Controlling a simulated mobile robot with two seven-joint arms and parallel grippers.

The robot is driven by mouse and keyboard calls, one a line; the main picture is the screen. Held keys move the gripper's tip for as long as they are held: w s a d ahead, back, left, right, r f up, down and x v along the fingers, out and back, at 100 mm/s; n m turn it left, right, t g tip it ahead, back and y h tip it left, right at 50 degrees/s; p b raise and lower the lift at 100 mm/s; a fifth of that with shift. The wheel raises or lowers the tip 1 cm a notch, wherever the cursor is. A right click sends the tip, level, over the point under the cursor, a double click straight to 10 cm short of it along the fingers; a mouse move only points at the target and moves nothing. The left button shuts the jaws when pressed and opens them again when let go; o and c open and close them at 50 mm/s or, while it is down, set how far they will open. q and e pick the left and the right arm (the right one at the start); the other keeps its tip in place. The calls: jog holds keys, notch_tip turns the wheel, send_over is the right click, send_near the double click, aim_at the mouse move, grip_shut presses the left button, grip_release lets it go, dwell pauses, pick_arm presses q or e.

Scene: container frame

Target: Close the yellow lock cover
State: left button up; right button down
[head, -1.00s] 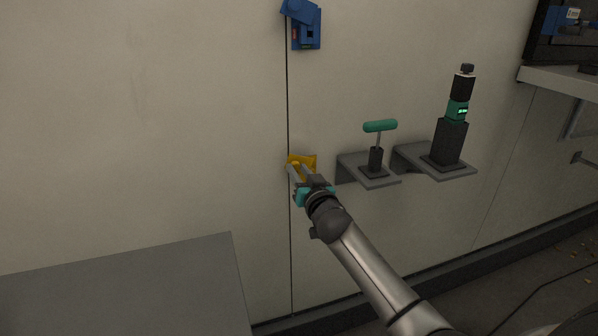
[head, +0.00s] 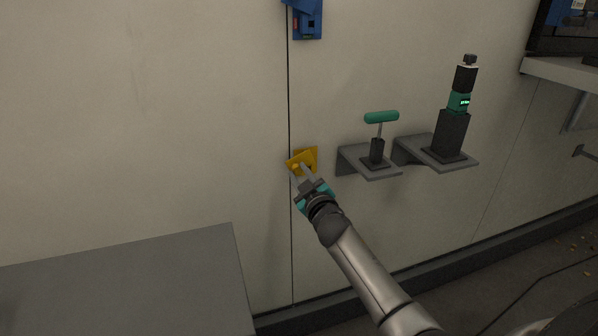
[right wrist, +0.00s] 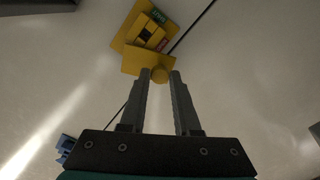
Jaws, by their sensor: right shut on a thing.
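The yellow lock (head: 311,155) sits on the wall seam in the head view. In the right wrist view its housing (right wrist: 127,27) shows a dark opening with green and red marks beside it. The yellow lock cover (right wrist: 140,62) is swung aside from the housing, leaving that face exposed; it also shows in the head view (head: 295,162). My right gripper (right wrist: 159,77) is shut on the round knob (right wrist: 160,74) of the cover, one finger on each side. In the head view the right gripper (head: 299,170) reaches the lock from below right. My left gripper is not in view.
A blue lock (head: 308,22) is higher on the same seam. To the right, a grey shelf (head: 372,172) holds a green-handled tool (head: 381,117), and another (head: 460,160) holds a dark device (head: 451,132). A grey tabletop (head: 125,285) stands at lower left.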

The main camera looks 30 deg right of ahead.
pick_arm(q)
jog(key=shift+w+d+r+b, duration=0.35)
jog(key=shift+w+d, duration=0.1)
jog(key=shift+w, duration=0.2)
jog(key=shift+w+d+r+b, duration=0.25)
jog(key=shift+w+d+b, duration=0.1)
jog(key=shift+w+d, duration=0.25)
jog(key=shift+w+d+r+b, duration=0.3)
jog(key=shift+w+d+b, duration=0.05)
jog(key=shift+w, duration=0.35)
pick_arm(e)
jog(key=shift+s+d+f+n, duration=0.15)
jog(key=shift+d+f+n, duration=0.45)
jog(key=shift+n, duration=1.65)
jog(key=shift+s+d+f+n, duration=0.2)
jog(key=shift+d+n, duration=0.6)
jog(key=shift+n, duration=1.5)
jog(key=shift+s+d+f+n, duration=0.1)
jog(key=shift+d+f+n, duration=0.5)
jog(key=shift+n, duration=1.65)
jog(key=shift+d+r, duration=0.1)
jog(key=c, duration=0.6)
grip_release()
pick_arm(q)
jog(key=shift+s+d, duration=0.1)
